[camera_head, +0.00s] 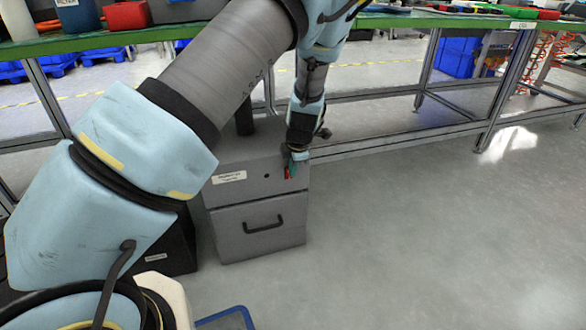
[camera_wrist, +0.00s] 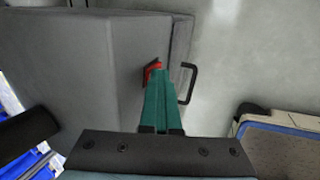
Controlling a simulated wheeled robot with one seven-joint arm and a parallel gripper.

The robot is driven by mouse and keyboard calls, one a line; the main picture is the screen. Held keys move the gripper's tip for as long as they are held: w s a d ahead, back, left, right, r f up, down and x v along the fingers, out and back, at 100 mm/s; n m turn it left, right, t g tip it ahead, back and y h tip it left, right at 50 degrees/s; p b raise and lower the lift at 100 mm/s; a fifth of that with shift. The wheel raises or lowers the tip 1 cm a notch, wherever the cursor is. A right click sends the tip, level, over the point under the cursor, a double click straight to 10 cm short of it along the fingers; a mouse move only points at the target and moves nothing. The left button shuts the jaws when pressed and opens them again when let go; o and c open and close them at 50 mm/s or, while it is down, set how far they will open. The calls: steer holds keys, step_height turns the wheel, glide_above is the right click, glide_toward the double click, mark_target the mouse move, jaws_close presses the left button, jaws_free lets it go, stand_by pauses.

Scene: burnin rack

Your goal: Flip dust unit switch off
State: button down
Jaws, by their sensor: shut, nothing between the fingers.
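The dust unit (camera_head: 262,200) is a grey metal box on the floor, with a white label (camera_head: 229,177) and a black drawer handle (camera_head: 263,224) on its front. Its red switch (camera_head: 287,172) is at the upper right of the front face, partly hidden by my gripper. In the wrist view the red switch (camera_wrist: 153,68) sits in a dark surround, right at the fingertips. My gripper (camera_wrist: 157,76) has green fingers closed together, with nothing between them. The fingertips appear to touch the switch or lie just in front of it; I cannot tell which. The switch's position is unclear.
A long green-topped workbench (camera_head: 400,20) with metal legs runs behind the unit. Blue crates (camera_head: 458,58) stand under it at the right. A dark box (camera_head: 172,250) stands left of the unit. The grey floor at the right is clear.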

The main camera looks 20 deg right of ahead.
steer(key=shift+r, duration=0.1)
steer(key=shift+r+p, duration=0.65)
steer(key=shift+p, duration=0.25)
steer(key=shift+s+a, duration=0.1)
